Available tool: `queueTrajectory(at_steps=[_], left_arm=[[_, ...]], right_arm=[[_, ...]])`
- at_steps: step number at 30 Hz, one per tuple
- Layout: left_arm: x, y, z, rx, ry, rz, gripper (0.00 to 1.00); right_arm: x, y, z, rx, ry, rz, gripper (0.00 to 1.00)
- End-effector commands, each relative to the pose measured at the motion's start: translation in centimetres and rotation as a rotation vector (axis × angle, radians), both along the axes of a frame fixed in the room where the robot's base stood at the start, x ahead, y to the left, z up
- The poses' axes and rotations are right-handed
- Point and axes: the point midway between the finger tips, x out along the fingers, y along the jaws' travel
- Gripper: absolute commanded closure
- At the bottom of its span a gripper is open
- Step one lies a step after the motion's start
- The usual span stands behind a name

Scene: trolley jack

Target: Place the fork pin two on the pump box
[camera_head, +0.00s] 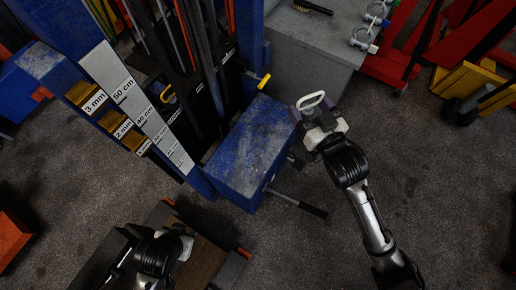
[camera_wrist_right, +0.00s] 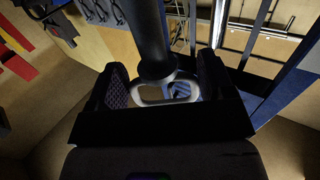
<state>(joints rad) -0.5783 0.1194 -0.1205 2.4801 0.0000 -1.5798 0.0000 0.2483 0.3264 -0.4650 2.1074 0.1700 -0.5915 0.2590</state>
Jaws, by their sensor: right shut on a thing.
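My right gripper (camera_head: 309,117) is shut on the fork pin two and holds it to the right of the pump box. The pin's pale oval loop (camera_head: 310,100) shows beyond the fingers in the head view. In the right wrist view the grey loop (camera_wrist_right: 165,90) sits between the two fingers, with a thick dark shaft (camera_wrist_right: 149,35) rising from it. The pump box (camera_head: 243,160) is a worn blue box with a flat top, and nothing lies on it. My left gripper (camera_head: 180,240) is low in the head view, and its fingers are too unclear to judge.
A blue press frame (camera_head: 45,65) with labelled gauge plates stands left of the box. A yellow-handled pin (camera_head: 264,81) sticks out behind the box. A black lever (camera_head: 312,209) juts from its front. A grey bench (camera_head: 310,38) carries shackles (camera_head: 363,38).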

Motion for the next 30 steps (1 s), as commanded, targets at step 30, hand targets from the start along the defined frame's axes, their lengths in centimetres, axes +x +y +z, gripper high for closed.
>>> queueTrajectory(at_steps=[30], left_arm=[[-0.1,-0.2,-22.7,-0.007,0.002,0.005,0.57]], right_arm=[[1.4,2.2,-27.4,0.002,-0.002,0.200,0.53]])
